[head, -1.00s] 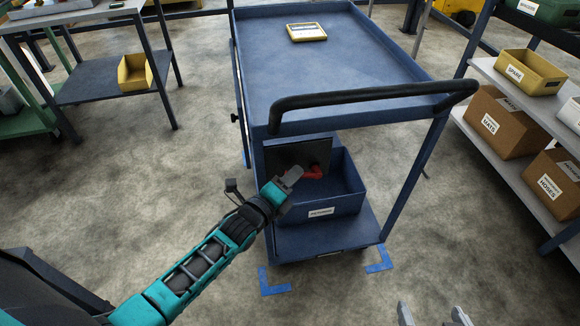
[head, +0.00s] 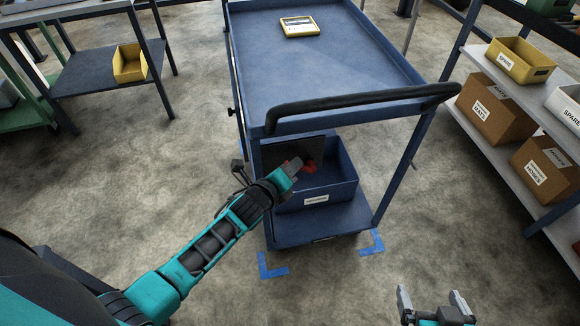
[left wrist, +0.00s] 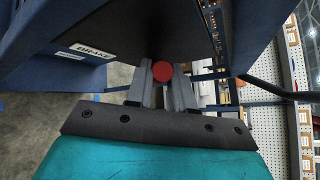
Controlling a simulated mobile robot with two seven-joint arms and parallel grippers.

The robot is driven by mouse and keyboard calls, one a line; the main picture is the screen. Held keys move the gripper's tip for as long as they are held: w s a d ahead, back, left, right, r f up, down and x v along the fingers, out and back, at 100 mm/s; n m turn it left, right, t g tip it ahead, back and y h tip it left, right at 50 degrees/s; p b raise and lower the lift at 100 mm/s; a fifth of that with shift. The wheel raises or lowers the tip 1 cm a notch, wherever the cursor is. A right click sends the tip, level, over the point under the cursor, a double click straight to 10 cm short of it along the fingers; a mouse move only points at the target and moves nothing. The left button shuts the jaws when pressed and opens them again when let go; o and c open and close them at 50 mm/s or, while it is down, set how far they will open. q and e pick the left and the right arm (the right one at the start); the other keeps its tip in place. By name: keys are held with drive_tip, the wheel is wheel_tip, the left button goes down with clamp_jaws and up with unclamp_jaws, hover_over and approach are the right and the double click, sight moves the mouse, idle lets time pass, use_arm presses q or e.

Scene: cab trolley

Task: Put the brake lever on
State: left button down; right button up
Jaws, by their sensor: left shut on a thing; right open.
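The red brake lever (head: 310,167) shows low at the dark panel (head: 318,149) under the near end of the blue trolley. My left gripper (head: 293,166) is shut on it and hides part of it. In the left wrist view the lever's round red end (left wrist: 163,71) sits between the two fingers, close under the dark panel (left wrist: 155,25). A plate reading BRAKE (left wrist: 92,50) is on the blue part at the left. My right gripper (head: 434,303) is open and empty at the bottom edge, apart from the trolley.
The trolley's black push handle (head: 365,104) arches above my left gripper. A blue bin (head: 340,189) stands on its lower shelf. A yellow device (head: 299,27) lies on top. Blue corner marks (head: 270,268) are on the floor. Shelves with boxes (head: 497,106) stand at the right.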

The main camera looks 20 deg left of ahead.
use_arm(q)
drive_tip(key=c, duration=1.1)
unclamp_jaws()
drive_tip(key=p+v, duration=0.1)
drive_tip(key=v, duration=1.1)
drive_tip(key=shift+s+a+r+p, duration=0.1)
drive_tip(key=shift+s+r+p, duration=0.1)
drive_tip(key=shift+s+p, duration=0.2)
